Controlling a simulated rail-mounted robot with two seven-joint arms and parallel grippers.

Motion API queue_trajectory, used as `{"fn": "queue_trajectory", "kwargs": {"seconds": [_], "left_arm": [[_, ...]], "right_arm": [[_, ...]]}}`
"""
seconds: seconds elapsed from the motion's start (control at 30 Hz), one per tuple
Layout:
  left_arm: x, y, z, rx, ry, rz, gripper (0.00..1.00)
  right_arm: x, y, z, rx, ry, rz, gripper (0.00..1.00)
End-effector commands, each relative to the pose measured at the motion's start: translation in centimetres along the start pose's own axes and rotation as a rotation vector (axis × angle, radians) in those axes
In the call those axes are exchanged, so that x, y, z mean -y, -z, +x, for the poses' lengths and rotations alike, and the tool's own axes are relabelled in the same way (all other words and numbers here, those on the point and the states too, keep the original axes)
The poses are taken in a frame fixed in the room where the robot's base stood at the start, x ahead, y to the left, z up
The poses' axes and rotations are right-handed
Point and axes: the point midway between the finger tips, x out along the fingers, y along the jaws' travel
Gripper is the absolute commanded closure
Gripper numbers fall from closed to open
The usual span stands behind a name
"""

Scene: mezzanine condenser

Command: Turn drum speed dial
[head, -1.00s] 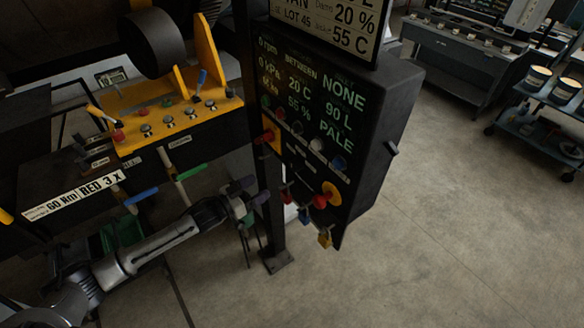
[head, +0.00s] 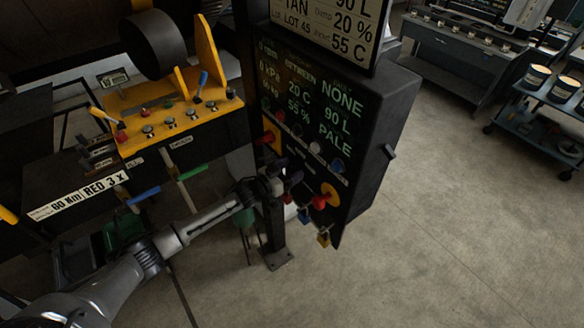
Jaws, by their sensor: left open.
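The black control panel (head: 375,125) stands on a dark post and has green readouts, with a row of coloured round buttons or knobs (head: 315,147) under them. I cannot make out which control is the drum speed dial; the small labels are unreadable. My left gripper (head: 290,172) is open at the lower left part of the panel's face, below the coloured row and between two red knobs on yellow plates. It hides part of the panel there. I cannot tell whether it touches anything. My right gripper is out of view.
A red knob on a yellow plate (head: 330,194) is just right of the gripper. Red, blue and yellow padlock-like items (head: 323,239) hang below the panel. A yellow console (head: 180,118) with levers stands left. The floor to the right is clear up to a cart (head: 548,118).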

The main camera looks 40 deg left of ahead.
Motion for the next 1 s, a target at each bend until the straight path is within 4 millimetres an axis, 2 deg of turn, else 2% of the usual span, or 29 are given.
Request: {"fn": "queue_trajectory", "kwargs": {"seconds": [0.13, 0.47, 1.0], "left_arm": [[0.02, 0.06, 0.62, 0.0, 0.0, 0.001, 0.31], [0.01, 0.02, 0.76, 0.0, 0.0, 0.001, 0.31], [0.01, 0.02, 0.75, 0.0, 0.0, 0.001, 0.8]], "right_arm": [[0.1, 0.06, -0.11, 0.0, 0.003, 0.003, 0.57], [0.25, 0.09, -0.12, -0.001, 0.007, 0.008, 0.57], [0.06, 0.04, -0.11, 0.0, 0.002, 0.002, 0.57]]}}
